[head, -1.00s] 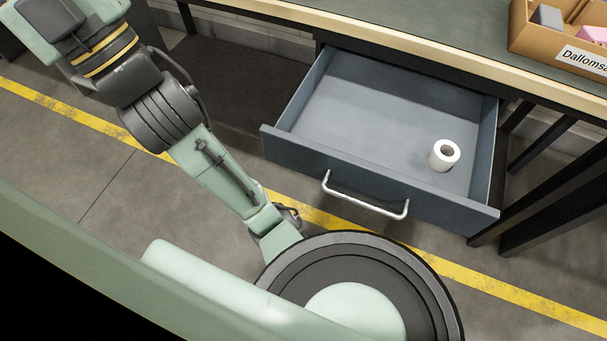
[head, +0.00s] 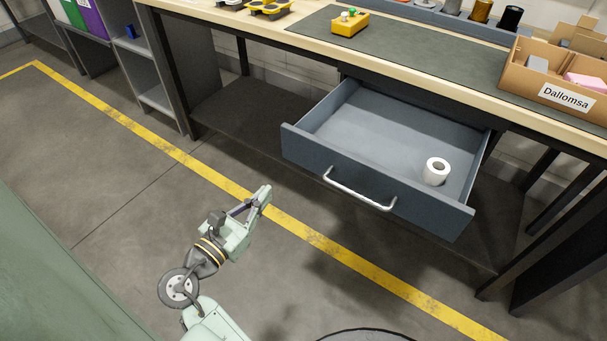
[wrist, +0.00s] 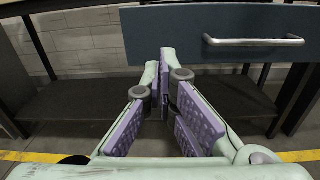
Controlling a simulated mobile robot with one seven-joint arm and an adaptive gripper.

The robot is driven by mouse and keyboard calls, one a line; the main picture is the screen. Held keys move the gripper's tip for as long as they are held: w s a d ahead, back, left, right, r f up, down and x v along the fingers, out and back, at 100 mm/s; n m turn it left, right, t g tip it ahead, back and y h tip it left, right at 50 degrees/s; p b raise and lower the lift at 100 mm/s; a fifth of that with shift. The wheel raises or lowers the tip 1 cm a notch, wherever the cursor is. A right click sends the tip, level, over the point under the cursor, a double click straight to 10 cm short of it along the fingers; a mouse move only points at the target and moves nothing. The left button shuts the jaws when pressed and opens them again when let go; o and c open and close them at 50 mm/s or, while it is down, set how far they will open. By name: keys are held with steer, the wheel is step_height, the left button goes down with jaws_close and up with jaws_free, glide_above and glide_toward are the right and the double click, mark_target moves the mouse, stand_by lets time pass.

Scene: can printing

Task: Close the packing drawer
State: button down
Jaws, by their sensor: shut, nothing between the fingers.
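The packing drawer (head: 375,180) is grey-blue and stands pulled out from under the workbench, with a silver bar handle (head: 360,190) on its front. A white roll (head: 436,171) stands inside it, toward the right. My gripper (head: 266,190) is in front of the drawer, left of the handle and apart from it. In the wrist view, the drawer front (wrist: 180,35) and the handle (wrist: 253,41) show at the upper right, above and beyond my gripper (wrist: 164,65). The purple-padded fingers are shut with nothing between them.
The workbench (head: 440,75) carries a cardboard box (head: 559,80) labelled Dallomsa at the right and a yellow device (head: 350,24). A grey shelf unit (head: 150,65) stands at the left. The floor before the drawer, with a yellow line (head: 310,232), is clear.

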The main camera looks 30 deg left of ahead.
steer(key=p, duration=0.3)
glide_toward(307, 154)
steer(key=shift+h, duration=0.3)
steer(key=w, duration=0.7)
steer(key=shift+f, duration=0.1)
steer(key=shift+w, duration=0.1)
